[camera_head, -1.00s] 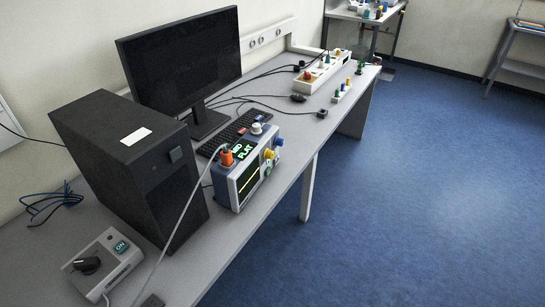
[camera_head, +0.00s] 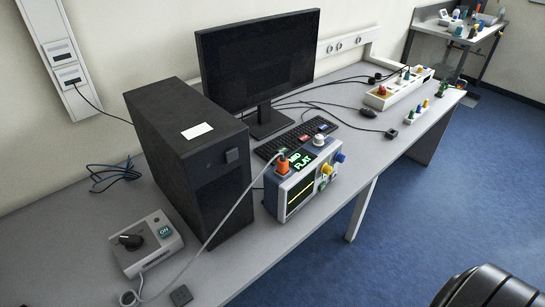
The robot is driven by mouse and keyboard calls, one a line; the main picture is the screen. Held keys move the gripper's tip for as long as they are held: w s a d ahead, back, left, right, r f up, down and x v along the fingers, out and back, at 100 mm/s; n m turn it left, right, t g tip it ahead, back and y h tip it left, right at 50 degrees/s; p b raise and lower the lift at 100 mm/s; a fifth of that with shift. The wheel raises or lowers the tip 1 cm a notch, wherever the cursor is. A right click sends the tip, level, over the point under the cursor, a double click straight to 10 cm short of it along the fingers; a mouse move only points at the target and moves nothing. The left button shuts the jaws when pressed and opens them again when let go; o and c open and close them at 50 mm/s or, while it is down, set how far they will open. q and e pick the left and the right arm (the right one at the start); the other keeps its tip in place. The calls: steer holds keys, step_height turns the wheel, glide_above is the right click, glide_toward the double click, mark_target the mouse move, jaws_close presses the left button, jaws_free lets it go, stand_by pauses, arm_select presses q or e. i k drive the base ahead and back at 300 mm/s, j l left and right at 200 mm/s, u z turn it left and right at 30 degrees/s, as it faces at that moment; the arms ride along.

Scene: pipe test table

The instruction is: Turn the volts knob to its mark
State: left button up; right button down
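The oscilloscope (camera_head: 303,181) stands on the desk near the middle of the view, with a dark screen (camera_head: 299,193) showing a flat yellow trace. A green readout (camera_head: 301,161) on its top reads "FLAT". Its right side carries a yellow knob (camera_head: 327,169) and a blue knob (camera_head: 340,156). A pale knob (camera_head: 319,139) shows at its top. I cannot read which is the volts knob, and its mark is too small to tell. An orange plug (camera_head: 283,167) with a grey cable sits on the top. Neither gripper is in view.
A black computer tower (camera_head: 215,185) stands left of the oscilloscope, a monitor (camera_head: 257,60) and keyboard (camera_head: 298,134) behind it. A dark part of mine shows at the bottom right. Floor right of the desk is clear.

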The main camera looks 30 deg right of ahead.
mark_target(326, 169)
steer(key=l+u, duration=0.25)
steer(key=l, duration=0.4)
steer(key=l+u, duration=0.25)
steer(key=l, duration=0.35)
steer(key=l+u, duration=0.25)
steer(key=l, duration=0.4)
steer(key=k+l+u, duration=0.25)
steer(key=l, duration=0.35)
steer(key=i, duration=0.1)
